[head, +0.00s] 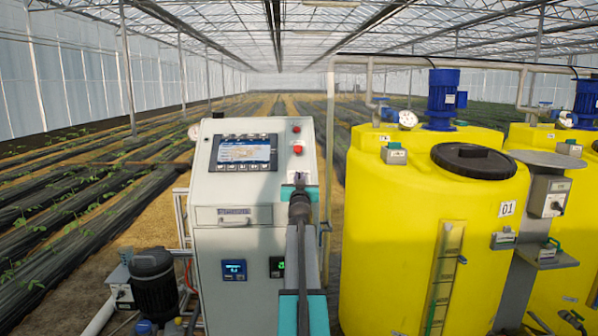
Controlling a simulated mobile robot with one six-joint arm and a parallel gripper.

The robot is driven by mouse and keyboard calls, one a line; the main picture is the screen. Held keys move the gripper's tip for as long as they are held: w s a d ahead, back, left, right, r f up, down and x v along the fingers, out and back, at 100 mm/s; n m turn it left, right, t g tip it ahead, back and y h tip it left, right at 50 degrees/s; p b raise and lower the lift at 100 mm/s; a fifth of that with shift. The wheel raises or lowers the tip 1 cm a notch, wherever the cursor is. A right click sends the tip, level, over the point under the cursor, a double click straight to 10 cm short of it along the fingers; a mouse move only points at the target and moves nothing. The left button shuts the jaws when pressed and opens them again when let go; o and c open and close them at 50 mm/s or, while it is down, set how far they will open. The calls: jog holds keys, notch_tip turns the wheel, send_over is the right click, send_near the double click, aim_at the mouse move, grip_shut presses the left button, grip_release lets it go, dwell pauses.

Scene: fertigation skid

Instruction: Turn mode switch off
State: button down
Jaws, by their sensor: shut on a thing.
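The pale grey control cabinet (210,215) stands in the middle of the head view, its front facing me. My arm reaches up from the bottom edge, and my gripper (300,184) is at the right side of the cabinet front, below the red button. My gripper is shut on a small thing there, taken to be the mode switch. My gripper and wrist hide the switch, so its position and marking cannot be read.
The cabinet carries a lit screen (244,152), a red button (297,149), a blue display (234,270) and a small dark controller (277,267). A large yellow tank (385,235) stands close on the right. A dark pump (153,280) sits low at left.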

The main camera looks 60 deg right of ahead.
jog(key=shift+s+d+f+n+t+y+p, duration=0.2)
jog(key=shift+n+t+y+p, duration=0.5)
jog(key=shift+p, duration=3.9)
